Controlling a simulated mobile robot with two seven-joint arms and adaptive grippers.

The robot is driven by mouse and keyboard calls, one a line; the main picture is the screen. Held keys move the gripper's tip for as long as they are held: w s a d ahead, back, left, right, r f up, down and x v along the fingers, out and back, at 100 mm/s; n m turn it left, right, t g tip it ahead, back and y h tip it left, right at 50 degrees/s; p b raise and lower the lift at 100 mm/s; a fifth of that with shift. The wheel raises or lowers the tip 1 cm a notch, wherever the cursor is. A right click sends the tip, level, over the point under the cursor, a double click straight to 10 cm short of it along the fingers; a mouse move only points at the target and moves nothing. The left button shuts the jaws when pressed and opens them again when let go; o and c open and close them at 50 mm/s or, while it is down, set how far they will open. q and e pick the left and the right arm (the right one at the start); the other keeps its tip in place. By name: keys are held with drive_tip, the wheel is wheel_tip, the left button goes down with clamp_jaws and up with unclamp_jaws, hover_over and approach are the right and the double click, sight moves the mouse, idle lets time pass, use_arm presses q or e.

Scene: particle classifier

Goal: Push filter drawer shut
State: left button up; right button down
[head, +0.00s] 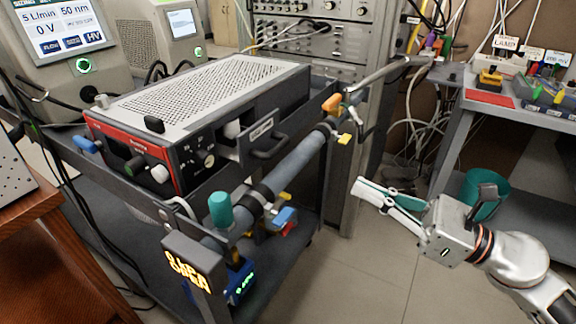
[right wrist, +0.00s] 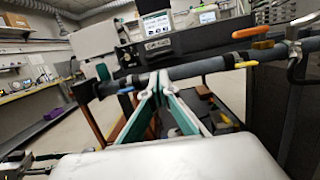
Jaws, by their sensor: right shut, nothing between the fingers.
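The filter drawer (head: 268,141) is on the long side of the red-fronted box (head: 188,112) on the cart. Its dark front has a handle and a small label, and it stands out from the box side. In the right wrist view a dark labelled front (right wrist: 157,47) shows beyond the grey tube. My right gripper (head: 357,188) is shut and empty, well to the right of the drawer and apart from it. Its fingertips (right wrist: 158,80) also show in the right wrist view.
A grey tube (head: 290,168) with coloured fittings runs along the cart side, between my right gripper and the drawer. A teal cylinder (head: 221,210) and a lit display (head: 190,268) stand at its near end. A teal bin (head: 484,194) is behind my right wrist. Floor between is clear.

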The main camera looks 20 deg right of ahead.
drive_tip(key=p, duration=0.2)
approach(282, 149)
drive_tip(key=p+x, duration=0.1)
drive_tip(key=x, duration=0.5)
drive_tip(key=shift+w+a+p, duration=0.3)
use_arm(q)
drive_tip(key=shift+s+a+f+m+g+y, duration=0.25)
drive_tip(key=shift+s+a+f, duration=0.15)
drive_tip(key=shift+a+f, duration=0.25)
drive_tip(key=shift+s+a+f+m+g+y, duration=0.15)
drive_tip(key=shift+s+a+f+m, duration=0.2)
drive_tip(key=shift+a, duration=0.35)
